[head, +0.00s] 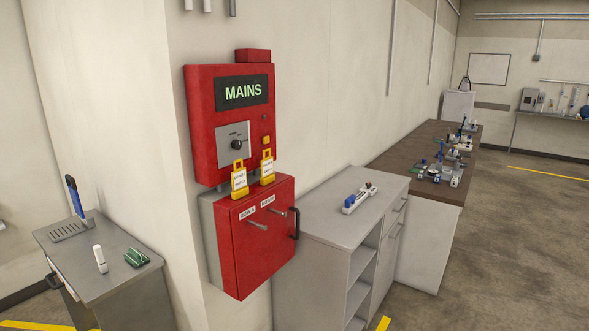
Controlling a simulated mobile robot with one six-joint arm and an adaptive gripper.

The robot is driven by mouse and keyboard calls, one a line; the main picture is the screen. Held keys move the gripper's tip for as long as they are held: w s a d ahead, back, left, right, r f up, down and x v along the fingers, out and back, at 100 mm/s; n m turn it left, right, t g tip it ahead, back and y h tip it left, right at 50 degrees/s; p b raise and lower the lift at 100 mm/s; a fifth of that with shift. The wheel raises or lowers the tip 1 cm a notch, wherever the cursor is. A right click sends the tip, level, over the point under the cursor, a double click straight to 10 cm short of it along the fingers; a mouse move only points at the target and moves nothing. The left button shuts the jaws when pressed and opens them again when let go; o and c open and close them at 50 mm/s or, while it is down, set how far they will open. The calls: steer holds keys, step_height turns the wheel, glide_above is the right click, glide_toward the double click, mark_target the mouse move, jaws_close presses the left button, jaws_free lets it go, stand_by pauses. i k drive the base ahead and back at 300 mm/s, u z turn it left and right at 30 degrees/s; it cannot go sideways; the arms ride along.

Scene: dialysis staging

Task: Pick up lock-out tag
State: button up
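Two yellow tags with white labels, which look like lock-out tags, are at the lower front of the red MAINS panel (203,132) in the head view. The left tag (239,180) is slightly lower in the picture than the right tag (267,166). Both stand upright near the top edge of the lower red box (258,258). I cannot tell whether they hang or rest there, and their print is too small to read. My gripper is not in view.
Levers and a dark handle (295,223) stick out from the lower red box. A grey cabinet (335,222) stands to its right with a small white-and-blue device (357,199) on top. A grey cart (115,277) with small items stands at left. Floor at right is clear.

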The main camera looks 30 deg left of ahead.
mark_target(267, 164)
steer(key=z, duration=0.05)
steer(key=i, duration=1.5)
steer(key=u, duration=0.9)
steer(key=i, duration=0.45)
steer(key=u, duration=0.25)
steer(key=k, duration=0.9)
steer(key=u, duration=0.15)
steer(key=i, duration=0.55)
